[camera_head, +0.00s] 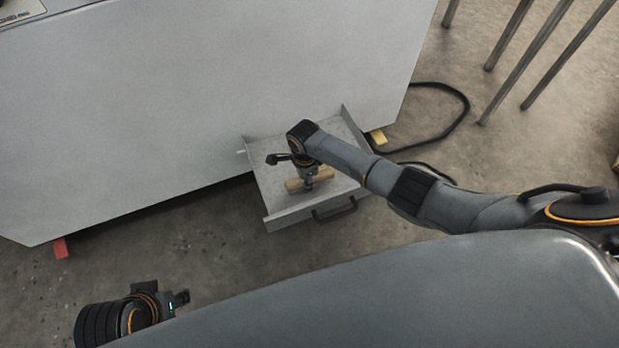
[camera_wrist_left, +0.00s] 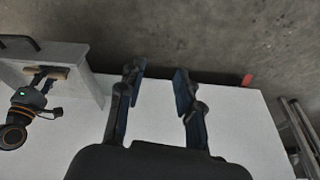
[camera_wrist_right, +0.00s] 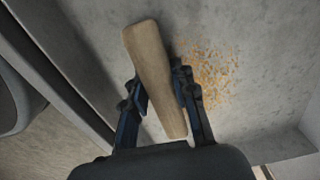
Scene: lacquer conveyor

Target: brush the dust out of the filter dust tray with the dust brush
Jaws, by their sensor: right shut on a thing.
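The filter dust tray (camera_head: 292,214) is pulled out from the base of the big grey cabinet. My right gripper (camera_head: 309,180) is over the tray, shut on the wooden dust brush (camera_head: 322,176). In the right wrist view the brush (camera_wrist_right: 152,70) lies slantwise between the fingers (camera_wrist_right: 160,98). A patch of orange-brown dust (camera_wrist_right: 208,70) lies on the tray floor (camera_wrist_right: 262,30), to the right of the brush there. Whether the bristles touch the floor is hidden. My left gripper (camera_head: 183,298) is away from the tray at lower left. Its fingers (camera_wrist_left: 158,78) are apart and empty.
The large cabinet (camera_head: 190,90) stands behind the tray. A red foot (camera_head: 61,248) and a yellow foot (camera_head: 378,137) show at its base. A black cable (camera_head: 466,100) lies on the floor at right, near thin metal legs (camera_head: 520,50). The floor left of the tray is clear.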

